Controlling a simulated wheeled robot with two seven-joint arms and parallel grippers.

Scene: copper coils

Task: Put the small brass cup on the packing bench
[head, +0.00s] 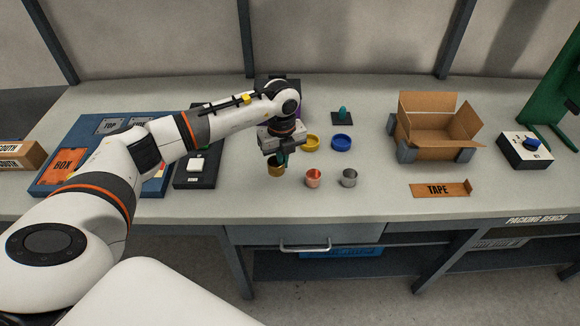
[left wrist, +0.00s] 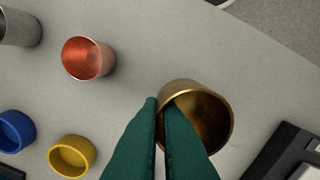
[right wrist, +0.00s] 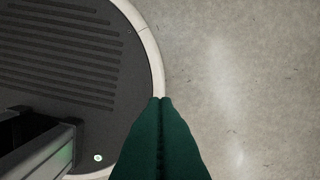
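The small brass cup (head: 276,171) is at the front of the packing bench (head: 400,203), left of the copper cup. It appears upright and also shows in the left wrist view (left wrist: 212,118). My left gripper (head: 281,158) reaches down to it from above. Its green fingers (left wrist: 161,103) are nearly together, one outside the rim and one inside, with the cup wall between them. I cannot tell whether the cup's base touches the bench. My right gripper (right wrist: 165,101) is shut and empty over the floor, out of the head view.
A copper cup (head: 313,179) and a steel cup (head: 349,178) stand to the right. Yellow (head: 311,144) and blue (head: 341,143) rings lie behind them. A black tray (head: 196,178) is on the left. An open carton (head: 432,140) and a tape sign (head: 440,190) are on the right.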

